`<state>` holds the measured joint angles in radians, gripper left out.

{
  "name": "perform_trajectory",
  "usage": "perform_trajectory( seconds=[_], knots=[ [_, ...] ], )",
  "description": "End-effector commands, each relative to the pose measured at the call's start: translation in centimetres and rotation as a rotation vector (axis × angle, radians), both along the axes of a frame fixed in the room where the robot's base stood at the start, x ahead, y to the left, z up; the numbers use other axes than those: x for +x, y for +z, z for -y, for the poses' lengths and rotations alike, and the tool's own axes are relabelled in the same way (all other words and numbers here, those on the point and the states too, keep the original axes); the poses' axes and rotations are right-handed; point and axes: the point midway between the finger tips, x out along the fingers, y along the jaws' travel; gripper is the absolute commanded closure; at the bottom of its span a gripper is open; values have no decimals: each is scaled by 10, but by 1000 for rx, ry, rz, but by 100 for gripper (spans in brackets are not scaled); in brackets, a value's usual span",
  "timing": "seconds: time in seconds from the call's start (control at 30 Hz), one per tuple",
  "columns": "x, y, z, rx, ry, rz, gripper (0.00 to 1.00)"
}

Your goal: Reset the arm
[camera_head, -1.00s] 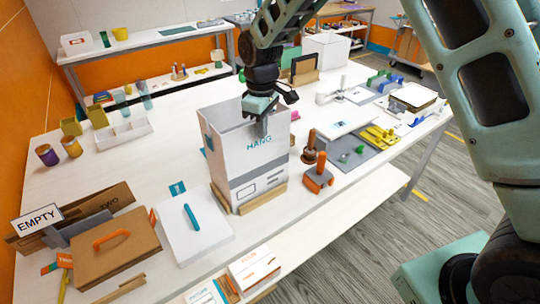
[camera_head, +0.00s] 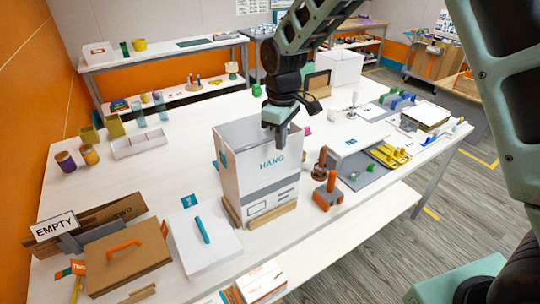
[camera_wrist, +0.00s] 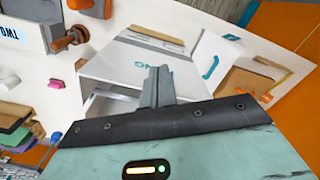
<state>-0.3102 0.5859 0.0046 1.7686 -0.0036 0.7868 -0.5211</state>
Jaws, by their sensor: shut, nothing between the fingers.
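My gripper (camera_head: 281,136) is shut and empty. In the wrist view, my gripper's closed fingers (camera_wrist: 157,87) show in front of the same white box (camera_wrist: 118,65). My arm reaches in from the upper right of the head view. Whether the fingertips touch the box rim cannot be told.
On the white table (camera_head: 130,185), a white case with a teal handle (camera_head: 202,230) and a brown case with an orange handle (camera_head: 123,256) lie at the left front. An orange tool (camera_head: 328,192) stands right of the box.

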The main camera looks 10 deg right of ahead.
Motion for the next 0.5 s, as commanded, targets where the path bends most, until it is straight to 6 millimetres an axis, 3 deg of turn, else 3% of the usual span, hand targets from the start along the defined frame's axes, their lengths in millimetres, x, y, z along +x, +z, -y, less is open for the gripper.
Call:
perform_trajectory(
  seconds=[0.17,0.27,0.37,0.5],
  knots=[
    [-7,-1,-4,7,-3,-2,100],
    [-33,-4,-18,30,-16,-5,100],
    [-82,-8,-36,62,-39,-13,100],
    [-168,-20,-52,87,-77,-22,100]
  ],
)
